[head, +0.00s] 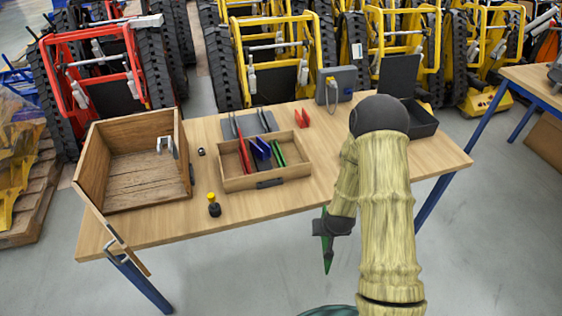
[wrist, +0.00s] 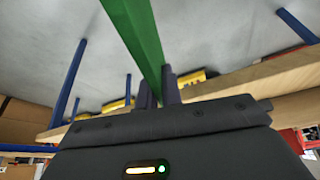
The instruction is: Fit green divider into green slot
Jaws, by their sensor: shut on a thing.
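The green divider (head: 327,268) hangs from my gripper (head: 325,233) in the head view, off the table's front edge, long side down. In the wrist view the green divider (wrist: 138,32) runs up from between the dark fingers of my gripper (wrist: 158,92), which is shut on it. The low wooden tray (head: 293,172) stands mid-table, well behind and left of my gripper. It holds upright red (head: 244,156), blue (head: 262,150) and green (head: 277,153) pieces. Whether that green piece marks the green slot I cannot tell.
A large open wooden box (head: 90,160) stands on the left of the table (head: 185,222). A small yellow-topped item (head: 213,204) is in front of the tray. A red piece (head: 302,118), a grey box (head: 336,85) and a black bin (head: 423,122) stand behind.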

